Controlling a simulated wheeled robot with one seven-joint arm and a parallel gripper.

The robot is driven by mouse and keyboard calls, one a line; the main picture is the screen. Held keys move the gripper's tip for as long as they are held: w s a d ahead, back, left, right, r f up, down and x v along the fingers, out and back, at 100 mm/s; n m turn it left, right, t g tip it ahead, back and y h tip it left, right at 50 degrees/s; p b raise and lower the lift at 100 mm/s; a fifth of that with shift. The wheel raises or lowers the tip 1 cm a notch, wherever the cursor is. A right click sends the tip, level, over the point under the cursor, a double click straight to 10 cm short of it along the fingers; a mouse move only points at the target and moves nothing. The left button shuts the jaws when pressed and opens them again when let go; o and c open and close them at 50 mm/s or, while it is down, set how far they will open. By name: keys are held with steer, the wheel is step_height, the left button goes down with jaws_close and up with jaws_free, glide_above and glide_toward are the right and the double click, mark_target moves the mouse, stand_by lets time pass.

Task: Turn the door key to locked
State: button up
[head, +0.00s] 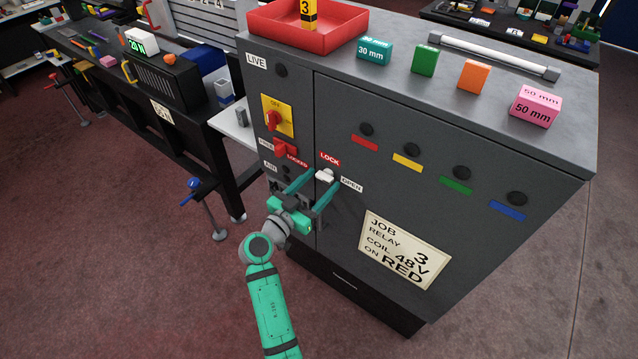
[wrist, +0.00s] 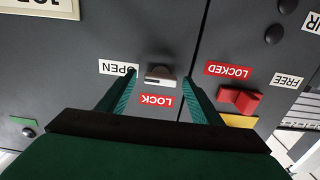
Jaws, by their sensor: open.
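The door key (head: 324,176) is a small pale metal piece on the cabinet's front, just right of the door seam. In the wrist view the key (wrist: 160,74) lies sideways, roughly in line with the white OPEN label (wrist: 119,67). The red LOCK label (wrist: 158,100) is below it there, and the LOCK label (head: 330,159) is above it in the head view. My gripper (head: 312,188) is open in front of the key. In the wrist view its fingers (wrist: 162,88) stand apart on either side of the key; neither visibly touches it.
A red handle (head: 285,148) with FREE and LOCKED labels and a red rotary switch (head: 275,120) on a yellow plate are left of the key. Dark knobs with coloured strips (head: 407,150) are to the right. A red tray (head: 292,40) and several blocks stand on top.

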steer(key=shift+a, duration=0.1)
steer(key=c, duration=1.1)
steer(key=shift+o, duration=0.2)
steer(key=shift+w+n, duration=0.1)
steer(key=shift+n, duration=0.2)
steer(key=n, duration=0.8)
steer(key=shift+n, duration=0.4)
steer(key=n, duration=0.6)
steer(key=shift+r, duration=0.1)
steer(key=shift+n, duration=1.3)
